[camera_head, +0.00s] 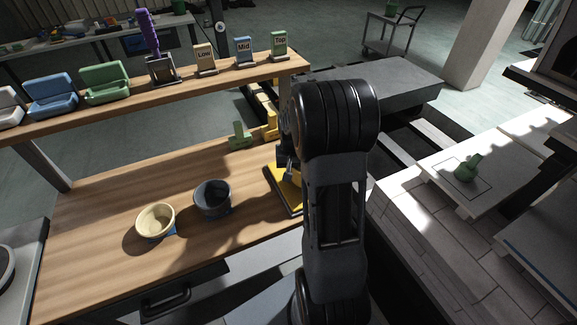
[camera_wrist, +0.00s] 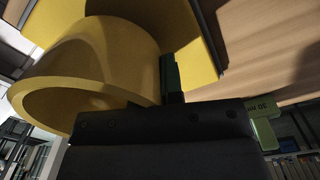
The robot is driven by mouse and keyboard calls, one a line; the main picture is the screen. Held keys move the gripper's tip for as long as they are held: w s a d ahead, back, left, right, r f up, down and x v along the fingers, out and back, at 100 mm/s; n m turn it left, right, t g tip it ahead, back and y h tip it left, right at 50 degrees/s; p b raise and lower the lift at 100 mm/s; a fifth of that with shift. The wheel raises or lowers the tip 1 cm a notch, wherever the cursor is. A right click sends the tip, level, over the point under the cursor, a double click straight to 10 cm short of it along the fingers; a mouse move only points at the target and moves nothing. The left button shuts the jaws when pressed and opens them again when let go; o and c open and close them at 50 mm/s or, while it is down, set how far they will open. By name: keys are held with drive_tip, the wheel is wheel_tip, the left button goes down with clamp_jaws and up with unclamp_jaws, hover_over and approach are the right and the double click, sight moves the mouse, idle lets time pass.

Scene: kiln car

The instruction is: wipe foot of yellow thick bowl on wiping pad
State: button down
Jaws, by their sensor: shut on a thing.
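The yellow thick bowl (camera_wrist: 75,70) fills the left of the wrist view, its rim toward the camera and its foot end toward the wiping pad (camera_wrist: 203,50). My gripper (camera_wrist: 170,78) is shut on the bowl's wall; a dark finger shows at its right side. In the head view my gripper (camera_head: 285,160) is over the pad (camera_head: 288,194), a yellow surface with a dark edge near the right end of the wooden bench. My arm hides most of the pad and the held bowl there. I cannot tell whether the foot touches the pad.
A cream bowl (camera_head: 155,219) and a dark grey bowl (camera_head: 212,198) stand on the bench (camera_head: 110,195) to the left. A green stand (camera_head: 239,136) is behind the pad. A raised shelf (camera_head: 195,80) holds cases and labelled blocks. The bench's left part is clear.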

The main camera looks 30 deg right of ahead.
drive_tip(key=shift+s+a+f, duration=0.15)
drive_tip(key=shift+s+a, duration=0.05)
drive_tip(key=shift+s, duration=0.7)
drive_tip(key=shift+w+d+r, duration=0.15)
drive_tip(key=shift+w+d, duration=0.05)
drive_tip(key=shift+w, duration=0.95)
drive_tip(key=shift+w+d+r, duration=0.1)
drive_tip(key=shift+w+d, duration=0.05)
drive_tip(key=shift+w, duration=0.95)
drive_tip(key=shift+w+d+f+p, duration=0.1)
drive_tip(key=shift+w+d+p, duration=0.1)
drive_tip(key=shift+w, duration=0.7)
drive_tip(key=shift+w+d+f+p, duration=0.1)
drive_tip(key=shift+w+p, duration=0.1)
drive_tip(key=shift+w, duration=0.65)
drive_tip(key=shift+s+a+r, duration=0.1)
drive_tip(key=shift+s+a, duration=0.1)
drive_tip(key=shift+s, duration=1.1)
drive_tip(key=shift+s+a, duration=0.2)
drive_tip(key=shift+s, duration=1.1)
drive_tip(key=shift+s+a+r, duration=0.1)
drive_tip(key=shift+s+a, duration=0.1)
drive_tip(key=shift+s, duration=1.1)
drive_tip(key=shift+w, duration=0.1)
drive_tip(key=shift+w+d+f, duration=0.1)
drive_tip(key=shift+w+d, duration=0.05)
drive_tip(key=shift+w, duration=0.75)
drive_tip(key=shift+w+d+f, duration=0.1)
drive_tip(key=shift+w, duration=0.8)
